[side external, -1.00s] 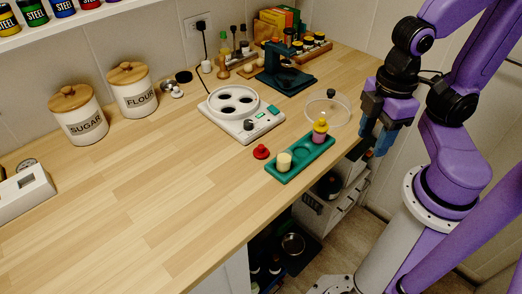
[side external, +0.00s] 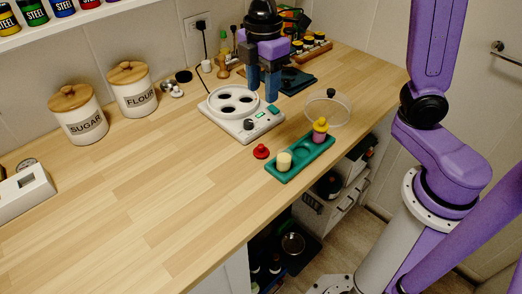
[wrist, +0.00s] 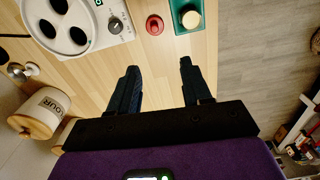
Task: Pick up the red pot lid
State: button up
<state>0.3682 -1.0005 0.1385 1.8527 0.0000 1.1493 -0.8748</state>
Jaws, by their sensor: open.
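The red pot lid (side external: 261,151) is a small round red piece with a knob. It lies on the wooden counter (side external: 150,190) just left of the green tray (side external: 318,157). It also shows in the wrist view (wrist: 154,25), near the top, ahead of the space between my fingers. My gripper (side external: 262,90) is open and empty, pointing down over the back right of the white appliance, behind the lid and well above the counter. Both dark fingers show apart in the wrist view (wrist: 160,78).
A white appliance with round wells (side external: 240,113) stands behind the lid. The tray holds a cream piece (side external: 284,162) and a yellow-topped purple piece (side external: 320,130). A clear round cover (side external: 328,110) lies behind it. Sugar and flour canisters (side external: 133,90) stand left.

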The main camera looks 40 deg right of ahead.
send_over(261, 145)
jog(key=f, duration=1.1)
jog(key=shift+a+f, duration=0.2)
jog(key=shift+a, duration=0.1)
jog(key=shift+d+f, duration=0.15)
jog(key=shift+f, duration=1.35)
jog(key=shift+d+f, duration=0.15)
jog(key=shift+f, duration=1.3)
grip_shut()
